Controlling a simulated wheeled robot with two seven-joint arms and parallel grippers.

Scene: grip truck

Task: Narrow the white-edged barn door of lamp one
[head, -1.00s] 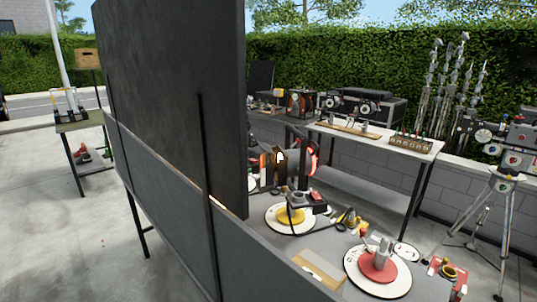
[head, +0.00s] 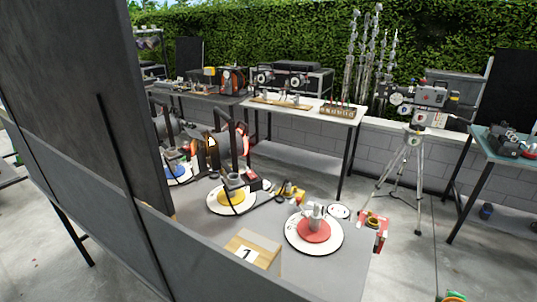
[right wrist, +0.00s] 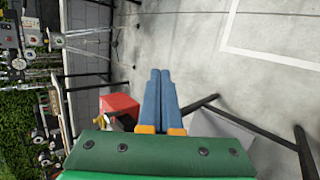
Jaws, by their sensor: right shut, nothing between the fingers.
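On the grey table (head: 205,225) stand lamp-like units on round white discs. One disc has a yellow centre (head: 232,196), one a red centre (head: 314,230), and a blue one (head: 177,171) is partly hidden by the dark panel. Dark upright frames with orange-lit panels (head: 204,152) stand behind the yellow disc. I cannot pick out the white-edged barn door or tell which unit is lamp one. My right gripper (right wrist: 160,72) shows in the right wrist view, its blue fingers shut together and empty, beside a red box (right wrist: 118,107). Neither gripper shows in the head view.
A large dark panel (head: 75,90) blocks the left of the head view. A numbered wooden block (head: 255,246) sits at the near table edge. A white-topped bench (head: 305,112), a tripod camera (head: 416,100) and a right-hand table (head: 510,150) stand behind.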

